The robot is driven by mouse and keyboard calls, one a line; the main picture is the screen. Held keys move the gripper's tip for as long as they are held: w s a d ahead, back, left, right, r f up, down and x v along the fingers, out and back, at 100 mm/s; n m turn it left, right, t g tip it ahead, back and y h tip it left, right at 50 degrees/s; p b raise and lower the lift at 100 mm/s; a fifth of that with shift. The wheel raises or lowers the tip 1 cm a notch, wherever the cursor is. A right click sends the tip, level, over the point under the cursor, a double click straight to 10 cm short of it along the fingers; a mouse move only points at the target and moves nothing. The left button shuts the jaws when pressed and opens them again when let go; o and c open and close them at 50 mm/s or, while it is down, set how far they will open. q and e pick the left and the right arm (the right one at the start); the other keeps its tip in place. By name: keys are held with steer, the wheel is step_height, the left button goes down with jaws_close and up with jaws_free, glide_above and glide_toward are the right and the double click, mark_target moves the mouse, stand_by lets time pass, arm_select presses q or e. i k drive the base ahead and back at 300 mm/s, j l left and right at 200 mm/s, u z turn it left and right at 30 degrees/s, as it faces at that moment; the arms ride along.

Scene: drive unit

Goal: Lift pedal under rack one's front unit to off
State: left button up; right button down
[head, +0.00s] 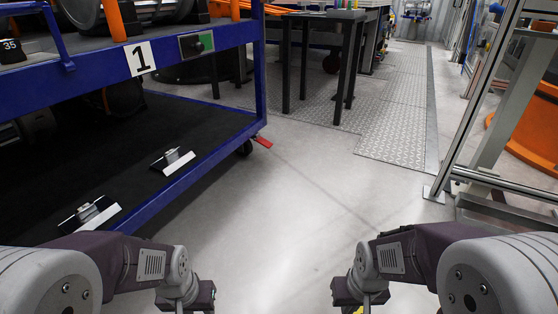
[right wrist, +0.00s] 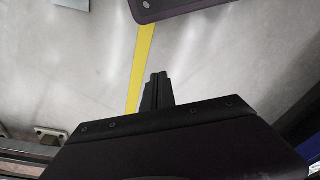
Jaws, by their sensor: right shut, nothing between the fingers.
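The blue rack (head: 205,50) with a number 1 sign (head: 140,58) stands at the left in the head view. On its black lower shelf (head: 150,130) are two silver pedals, one farther back (head: 177,160) and one nearer (head: 92,213). I cannot tell from here exactly how each is tilted. My right gripper (head: 362,302) is at the bottom, right of centre, well away from the rack. In the right wrist view its fingers (right wrist: 157,92) are shut and empty above the floor. My left gripper (head: 188,304) is at the bottom near the rack; its fingertips are hidden.
A red caster lever (head: 262,142) sticks out at the rack's corner. A black-legged table (head: 345,60) stands behind. A metal-framed fence (head: 470,110) and an orange object (head: 530,130) are at the right. The grey floor (head: 300,200) in the middle is clear.

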mark_target(263, 141)
steer(key=i+l+u, duration=0.15)
steer(key=i, duration=0.35)
steer(key=i+u, duration=0.15)
steer(key=i, duration=0.4)
steer(key=i+l+u, duration=0.15)
steer(key=i, duration=0.3)
steer(key=i+l+u, duration=0.15)
steer(key=i+l, duration=0.2)
steer(key=i, duration=0.15)
steer(key=i+l+u, duration=0.15)
steer(key=i+l, duration=0.2)
steer(key=i, duration=0.15)
